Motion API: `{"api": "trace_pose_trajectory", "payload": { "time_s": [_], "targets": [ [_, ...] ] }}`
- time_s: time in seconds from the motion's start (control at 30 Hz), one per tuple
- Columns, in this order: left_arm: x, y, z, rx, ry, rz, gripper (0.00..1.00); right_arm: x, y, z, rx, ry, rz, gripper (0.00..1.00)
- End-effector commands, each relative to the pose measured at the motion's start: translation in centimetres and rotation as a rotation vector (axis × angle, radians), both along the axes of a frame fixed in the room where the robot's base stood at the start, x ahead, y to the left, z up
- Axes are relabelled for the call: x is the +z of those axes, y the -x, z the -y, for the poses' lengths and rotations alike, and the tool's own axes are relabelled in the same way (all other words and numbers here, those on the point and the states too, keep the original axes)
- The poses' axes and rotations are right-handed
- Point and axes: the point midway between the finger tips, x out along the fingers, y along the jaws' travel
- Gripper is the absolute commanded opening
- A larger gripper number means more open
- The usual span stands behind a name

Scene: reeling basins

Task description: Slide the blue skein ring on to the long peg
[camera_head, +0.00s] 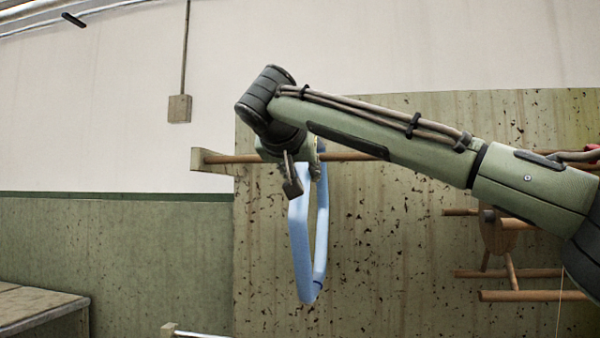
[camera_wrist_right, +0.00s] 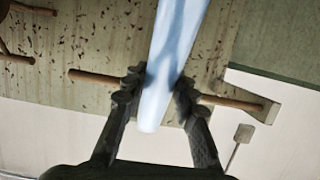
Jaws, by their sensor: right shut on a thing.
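The blue skein ring (camera_head: 301,245) hangs below my right gripper (camera_head: 291,178) in the head view, its long loop nearly upright. My right gripper is shut on the ring. In the right wrist view the fingers (camera_wrist_right: 155,95) stand on both sides of the pale blue band (camera_wrist_right: 170,55). The long peg (camera_head: 347,156) is a horizontal wooden rod behind the gripper, with a pale block (camera_head: 206,160) at its left end. It also shows in the wrist view (camera_wrist_right: 95,77). The ring and gripper hide its middle, so I cannot tell whether it passes through the ring. My left gripper is not in view.
A wooden reel with several rods (camera_head: 508,238) stands at the right, partly behind my right arm. A table (camera_head: 38,305) is at the lower left. A pale post with a rod (camera_head: 170,330) shows at the bottom edge. A speckled green panel (camera_head: 400,260) stands behind the ring.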

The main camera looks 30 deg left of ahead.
Motion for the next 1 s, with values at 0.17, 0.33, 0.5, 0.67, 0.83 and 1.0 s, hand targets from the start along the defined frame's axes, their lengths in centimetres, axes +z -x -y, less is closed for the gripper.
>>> {"api": "trace_pose_trajectory", "payload": {
  "time_s": [0.17,0.33,0.5,0.67,0.83,1.0],
  "targets": [
    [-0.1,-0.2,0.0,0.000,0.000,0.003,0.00,-0.2,0.1,-0.1,0.001,0.001,0.000,0.00],
    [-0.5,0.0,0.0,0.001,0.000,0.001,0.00,-0.6,0.1,-0.1,0.001,0.001,0.000,0.00],
    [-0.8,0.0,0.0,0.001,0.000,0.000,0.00,-1.0,0.1,-0.1,0.002,0.001,-0.001,0.00],
    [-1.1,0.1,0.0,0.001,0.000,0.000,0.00,-1.3,0.1,-0.1,0.001,0.001,0.000,0.00],
    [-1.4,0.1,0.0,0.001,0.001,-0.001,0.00,-1.6,0.1,-0.1,0.001,0.001,0.000,0.00],
    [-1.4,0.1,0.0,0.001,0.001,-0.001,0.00,-1.6,0.1,-0.1,0.001,0.001,0.000,0.00]
  ]
}}
